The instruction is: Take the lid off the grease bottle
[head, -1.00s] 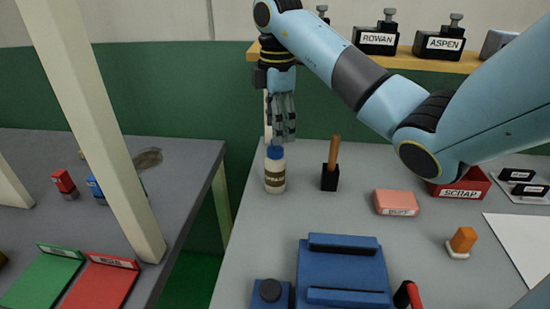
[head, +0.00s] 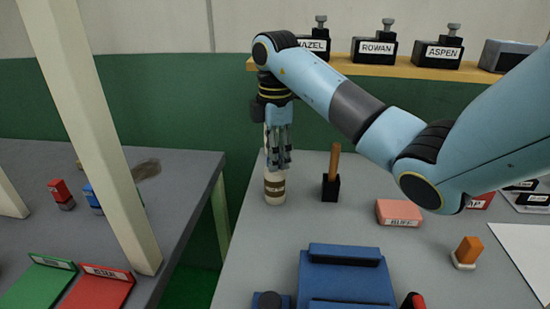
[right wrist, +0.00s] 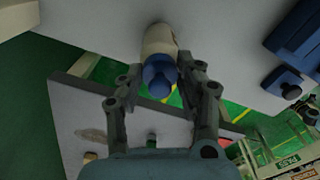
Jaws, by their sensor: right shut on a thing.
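The grease bottle (head: 275,190) is a cream bottle with a brown label band, upright near the left edge of the grey bench. Its blue lid (right wrist: 159,76) shows in the right wrist view between my fingers, on top of the bottle (right wrist: 158,40). My right gripper (head: 279,163) points down over the bottle and is shut on the blue lid. The lid appears to be on the bottle's neck. My left gripper is in neither view.
A black holder with a wooden handle (head: 332,185) stands close right of the bottle. A pink block (head: 398,213), an orange block (head: 466,252) and a blue fixture (head: 345,275) lie farther right and nearer. A shelf (head: 400,67) with labelled black boxes runs behind.

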